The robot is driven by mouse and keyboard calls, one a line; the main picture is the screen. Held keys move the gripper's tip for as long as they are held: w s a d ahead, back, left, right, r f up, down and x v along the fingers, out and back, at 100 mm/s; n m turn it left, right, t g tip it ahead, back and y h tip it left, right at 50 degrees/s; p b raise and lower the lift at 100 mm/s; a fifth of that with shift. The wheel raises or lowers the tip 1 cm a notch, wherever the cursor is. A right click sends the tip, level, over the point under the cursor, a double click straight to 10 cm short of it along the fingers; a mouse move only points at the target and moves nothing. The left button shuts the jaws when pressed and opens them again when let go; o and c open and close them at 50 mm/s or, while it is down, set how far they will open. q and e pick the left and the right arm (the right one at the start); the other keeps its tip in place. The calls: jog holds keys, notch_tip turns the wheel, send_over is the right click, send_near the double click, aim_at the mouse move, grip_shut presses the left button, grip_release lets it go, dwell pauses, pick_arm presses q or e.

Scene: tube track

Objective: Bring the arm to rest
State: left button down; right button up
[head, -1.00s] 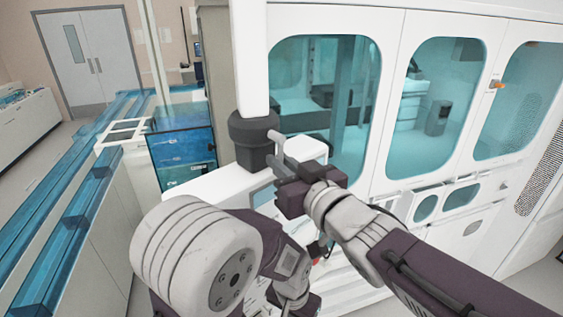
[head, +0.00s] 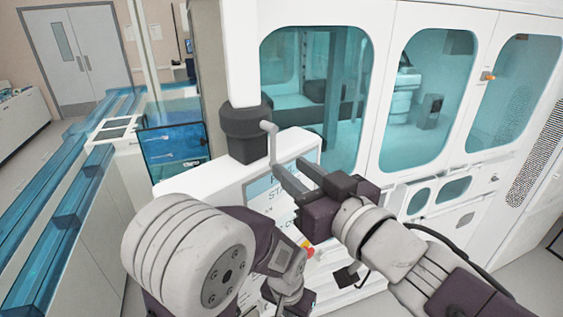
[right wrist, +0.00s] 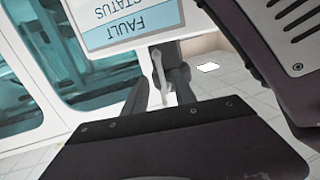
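My right gripper (head: 290,168) is in front of the white machine in the head view, its two dark fingers apart and pointing up and left. A grey bent lever (head: 269,140) hangs from the dark collar on the white post, its lower end beside the fingertips. In the right wrist view the fingers (right wrist: 160,88) stand apart with the light lever (right wrist: 158,72) showing between them; I cannot tell whether they touch it. Nothing is clasped.
The white machine (head: 386,95) with blue windows fills the right. A status panel (right wrist: 125,22) reading "FAULT" sits close to the gripper. A red button (head: 309,251) is below. A blue-topped conveyor (head: 40,240) runs along the left; open floor lies beyond it.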

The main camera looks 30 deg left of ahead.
jog(key=shift+s+d, duration=0.3)
jog(key=shift+d, duration=0.25)
jog(key=shift+w+a, duration=0.1)
jog(key=shift+a, duration=0.05)
